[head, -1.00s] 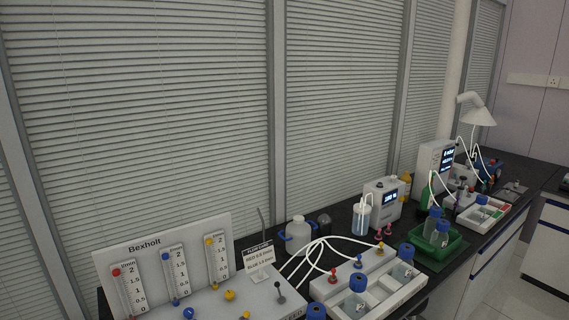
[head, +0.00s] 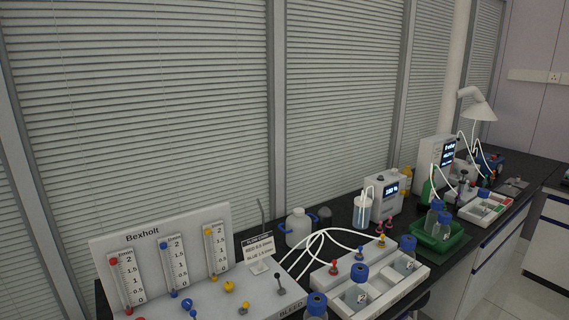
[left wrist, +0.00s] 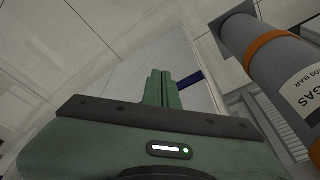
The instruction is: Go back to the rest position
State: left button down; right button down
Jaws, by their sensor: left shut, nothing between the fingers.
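My left gripper (left wrist: 159,88) shows in the left wrist view with its two green fingers together and nothing between them. It is clear of any object there. A grey gas cylinder (left wrist: 275,60) with an orange band stands to its right, apart from the fingers. Neither of my grippers shows in the head view. My right gripper is in neither view.
In the head view, a dark bench carries the Bexholt flow panel (head: 165,250), a white bottle rack (head: 390,290) with blue-capped bottles, a green tray (head: 452,240) and a grey device (head: 386,196) with a display. White tubes (head: 318,240) loop across the bench. Floor shows at lower right.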

pick_arm(q)
jog(key=s+a+f+b, duration=0.1)
jog(key=s+f, duration=0.5)
jog(key=f, duration=0.3)
jog(key=s+a+f+g+b, duration=0.1)
jog(key=s+f+b, duration=0.1)
jog(key=s+f, duration=0.4)
jog(key=s+a+f+b, duration=0.1)
jog(key=s+f, duration=0.5)
jog(key=f, duration=0.6)
jog(key=shift+s+a+f+g+b, duration=0.15)
jog(key=shift+s+f+g+b, duration=0.2)
jog(key=shift+b, duration=0.25)
